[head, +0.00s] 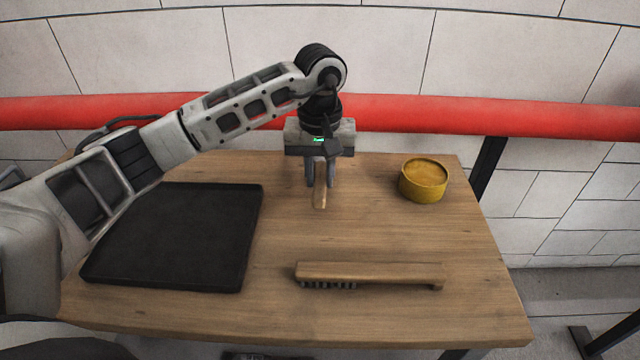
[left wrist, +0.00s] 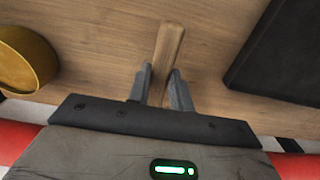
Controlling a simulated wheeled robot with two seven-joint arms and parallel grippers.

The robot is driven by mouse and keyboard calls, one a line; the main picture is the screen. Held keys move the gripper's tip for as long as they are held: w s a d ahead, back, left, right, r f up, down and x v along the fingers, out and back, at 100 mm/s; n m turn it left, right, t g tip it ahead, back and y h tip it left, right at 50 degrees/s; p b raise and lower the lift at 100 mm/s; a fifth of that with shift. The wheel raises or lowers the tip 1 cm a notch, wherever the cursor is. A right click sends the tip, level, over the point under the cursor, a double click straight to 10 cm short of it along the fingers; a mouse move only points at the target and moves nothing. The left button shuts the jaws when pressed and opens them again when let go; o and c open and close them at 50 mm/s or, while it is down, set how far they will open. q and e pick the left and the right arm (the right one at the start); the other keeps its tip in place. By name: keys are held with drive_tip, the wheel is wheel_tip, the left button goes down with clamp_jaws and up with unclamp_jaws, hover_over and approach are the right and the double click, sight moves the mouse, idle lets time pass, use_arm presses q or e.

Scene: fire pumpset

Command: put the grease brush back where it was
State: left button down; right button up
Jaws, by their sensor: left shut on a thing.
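My left gripper (head: 320,178) is over the back middle of the wooden table, pointing down. Its jaws are shut on the light wooden handle of the grease brush (head: 320,195), which points toward the table's front. In the left wrist view the handle (left wrist: 168,50) sits between the two fingers (left wrist: 160,88). The brush's other end is hidden behind the gripper, and I cannot tell whether the brush touches the table. My right gripper is not in view.
A black tray (head: 180,235) lies on the left of the table (head: 400,325). A wooden-handled wire brush (head: 370,274) lies at the front. A yellow round pot (head: 424,180) stands at the back right. A red pipe (head: 430,115) runs behind. The middle is clear.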

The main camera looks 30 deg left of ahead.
sight(320, 178)
use_arm(q)
wheel_tip(320, 178, down, 3)
drive_tip(key=shift+r, duration=0.15)
drive_tip(key=shift+f, duration=0.25)
drive_tip(key=c, duration=1.3)
unclamp_jaws()
drive_tip(key=shift+o, duration=0.2)
drive_tip(key=shift+r, duration=0.6)
wheel_tip(320, 178, up, 11)
